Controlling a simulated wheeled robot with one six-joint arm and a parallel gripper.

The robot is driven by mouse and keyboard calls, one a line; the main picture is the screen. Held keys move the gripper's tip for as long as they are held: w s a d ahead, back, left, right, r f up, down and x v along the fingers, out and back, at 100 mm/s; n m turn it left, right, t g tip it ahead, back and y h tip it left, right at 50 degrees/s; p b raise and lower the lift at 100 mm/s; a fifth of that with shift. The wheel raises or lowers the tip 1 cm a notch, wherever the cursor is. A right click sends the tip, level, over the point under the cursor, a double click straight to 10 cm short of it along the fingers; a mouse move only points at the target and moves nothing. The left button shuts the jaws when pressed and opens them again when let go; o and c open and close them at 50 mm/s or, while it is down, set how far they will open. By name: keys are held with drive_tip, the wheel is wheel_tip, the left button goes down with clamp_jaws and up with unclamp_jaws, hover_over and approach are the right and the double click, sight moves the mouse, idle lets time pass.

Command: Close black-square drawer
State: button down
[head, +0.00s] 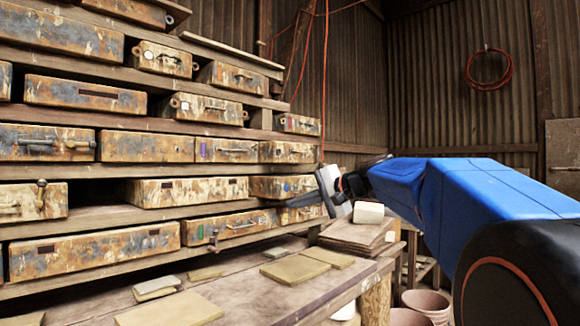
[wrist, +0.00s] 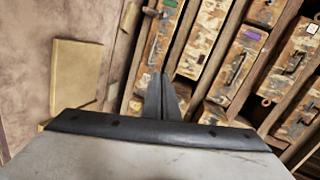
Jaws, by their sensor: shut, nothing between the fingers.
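My gripper (head: 308,200) is at the right end of the drawer rack in the head view. Its fingers are together and empty. In the wrist view the fingertips (wrist: 163,82) point toward the rack's drawer fronts; contact cannot be told. A black square is not clear on any drawer. Small dark marks show on a wide rusty drawer (head: 110,251) at the lower left and on a drawer (head: 190,194) in the row above it. That upper one seems to stand out from its shelf.
Drawers with a purple mark (head: 225,150) and a green mark (head: 235,227) are nearby. A workbench (head: 255,295) below holds flat tiles (head: 295,269) and a tile stack (head: 355,232). Buckets (head: 427,303) stand at lower right. Open air lies before the rack above the bench.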

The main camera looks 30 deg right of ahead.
drive_tip(key=w+d+r+m+t, duration=0.3)
drive_tip(key=w+d+r+t, duration=0.15)
drive_tip(key=d+r, duration=0.75)
approach(285, 161)
drive_tip(key=shift+g, duration=0.25)
drive_tip(key=x, duration=0.6)
drive_tip(key=shift+w+r, duration=0.1)
drive_tip(key=shift+w, duration=0.15)
drive_tip(key=shift+a, duration=0.1)
drive_tip(key=x, duration=0.6)
drive_tip(key=shift+w, duration=0.2)
drive_tip(key=shift+r, duration=0.15)
drive_tip(key=shift+w, duration=0.1)
